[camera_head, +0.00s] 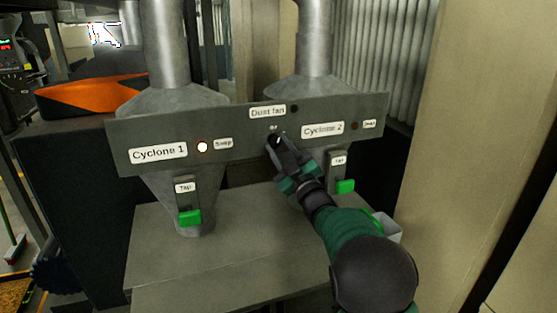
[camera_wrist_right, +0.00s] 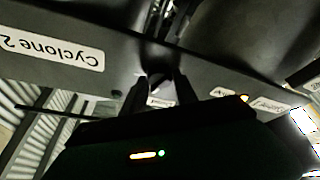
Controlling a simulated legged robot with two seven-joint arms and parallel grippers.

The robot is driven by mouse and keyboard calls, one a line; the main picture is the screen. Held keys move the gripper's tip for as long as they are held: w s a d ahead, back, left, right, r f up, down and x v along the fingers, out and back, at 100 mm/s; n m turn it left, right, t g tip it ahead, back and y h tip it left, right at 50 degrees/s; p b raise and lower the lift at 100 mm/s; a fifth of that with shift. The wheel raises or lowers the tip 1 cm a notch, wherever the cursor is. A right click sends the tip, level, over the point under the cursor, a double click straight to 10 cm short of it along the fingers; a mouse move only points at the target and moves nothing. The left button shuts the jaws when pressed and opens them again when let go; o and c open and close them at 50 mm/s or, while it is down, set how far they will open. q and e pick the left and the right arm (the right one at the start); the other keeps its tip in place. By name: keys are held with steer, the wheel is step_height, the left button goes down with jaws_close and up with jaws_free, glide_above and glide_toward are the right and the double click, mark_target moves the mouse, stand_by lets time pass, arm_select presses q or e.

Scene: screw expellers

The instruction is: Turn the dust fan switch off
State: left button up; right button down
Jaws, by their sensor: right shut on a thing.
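The dust fan switch is the small knob below the "Dust fan" label (camera_head: 267,111) on the grey panel (camera_head: 240,145). The fingers mostly cover the switch in the head view. My right gripper (camera_head: 275,142) reaches up to it from the lower right and is shut on it. In the right wrist view, the gripper's two dark fingers (camera_wrist_right: 160,90) stand at the panel with a small pale part of the switch (camera_wrist_right: 157,88) between them. The switch's exact setting is hard to read. The round lamp (camera_head: 294,109) beside the label is dark. My left gripper is not in view.
The Cyclone 1 lamp (camera_head: 202,146) glows; the Cyclone 2 lamp (camera_head: 354,126) looks dim. Green-handled taps (camera_head: 190,217) (camera_head: 345,186) sit below the panel near two metal cyclones. A grey box top (camera_head: 235,240) lies beneath, and a beige wall (camera_head: 470,130) stands at right.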

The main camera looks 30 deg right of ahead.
steer(key=n+y+b, duration=0.1)
steer(key=n, duration=0.2)
steer(key=shift+d+n+y, duration=0.1)
steer(key=shift+n+y, duration=0.2)
steer(key=shift+n+g+y+b, duration=0.5)
steer(key=shift+n+y, duration=0.2)
steer(key=shift+n, duration=0.7)
steer(key=c, duration=1.3)
jaws_free()
steer(key=o, duration=0.3)
steer(key=shift+r, duration=0.1)
steer(key=shift+o, duration=0.2)
steer(key=shift+s, duration=0.1)
steer(key=b+v, duration=0.2)
steer(key=v, duration=1.4)
steer(key=shift+s+b, duration=0.3)
steer(key=shift+b, duration=0.1)
